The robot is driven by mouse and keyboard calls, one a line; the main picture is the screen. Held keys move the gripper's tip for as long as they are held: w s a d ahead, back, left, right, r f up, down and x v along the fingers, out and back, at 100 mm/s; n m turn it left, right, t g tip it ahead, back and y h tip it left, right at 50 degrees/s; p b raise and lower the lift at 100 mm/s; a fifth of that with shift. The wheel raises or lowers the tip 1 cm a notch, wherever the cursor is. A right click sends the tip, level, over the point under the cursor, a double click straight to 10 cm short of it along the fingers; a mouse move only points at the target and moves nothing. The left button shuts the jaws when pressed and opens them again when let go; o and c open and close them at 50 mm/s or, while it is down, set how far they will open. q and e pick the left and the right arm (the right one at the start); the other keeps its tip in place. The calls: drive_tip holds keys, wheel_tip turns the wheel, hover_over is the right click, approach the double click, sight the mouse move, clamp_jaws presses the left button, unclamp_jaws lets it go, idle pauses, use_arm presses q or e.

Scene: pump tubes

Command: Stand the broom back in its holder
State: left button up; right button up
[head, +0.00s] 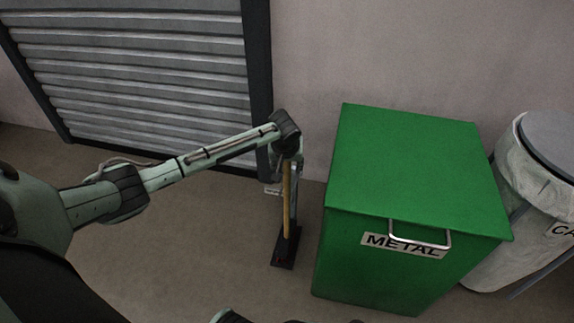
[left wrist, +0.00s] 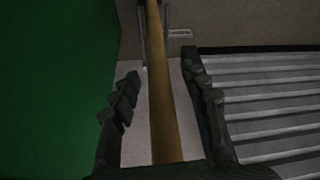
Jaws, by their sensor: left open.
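The broom's yellow wooden handle (head: 287,205) stands roughly upright between the shutter and the green bin. A dark flat base (head: 285,250) is at its foot; I cannot tell whether it is the broom's head or part of the holder. A grey upright (head: 297,195) stands close beside the handle, perhaps the holder. My left gripper (head: 286,164) is at the handle's upper part. In the left wrist view, my left gripper (left wrist: 160,72) is open, with the handle (left wrist: 164,105) running between its fingers and gaps on both sides.
A green bin (head: 415,165) labelled METAL stands just right of the broom. A bagged bin (head: 525,210) is beyond it. A grey roller shutter (head: 140,75) covers the wall at left. The floor (head: 190,255) left of the broom is clear.

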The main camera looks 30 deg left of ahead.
use_arm(q)
drive_tip(key=v, duration=1.2)
drive_tip(key=s+d+f+m+h+p, duration=0.1)
drive_tip(key=s+d+f+m, duration=0.15)
drive_tip(key=s+f, duration=0.25)
drive_tip(key=s+d+f+m+h+p, duration=0.1)
drive_tip(key=s+d+f+p, duration=0.1)
drive_tip(key=s+d+f, duration=0.3)
drive_tip(key=s+a+f+m, duration=0.1)
drive_tip(key=s+a+f, duration=0.1)
drive_tip(key=s, duration=0.6)
drive_tip(key=s+a+f+m+g+y+p, duration=0.1)
drive_tip(key=s+a+f+m, duration=0.1)
drive_tip(key=s, duration=0.6)
drive_tip(key=shift+s+a+f+p, duration=0.3)
drive_tip(key=shift+a+f, duration=0.25)
drive_tip(key=shift+a, duration=0.3)
use_arm(e)
wheel_tip(320, 180, down, 10)
drive_tip(key=w+g, duration=0.1)
drive_tip(key=shift+w+d, duration=0.15)
drive_tip(key=shift+w, duration=0.1)
drive_tip(key=shift+f, duration=0.1)
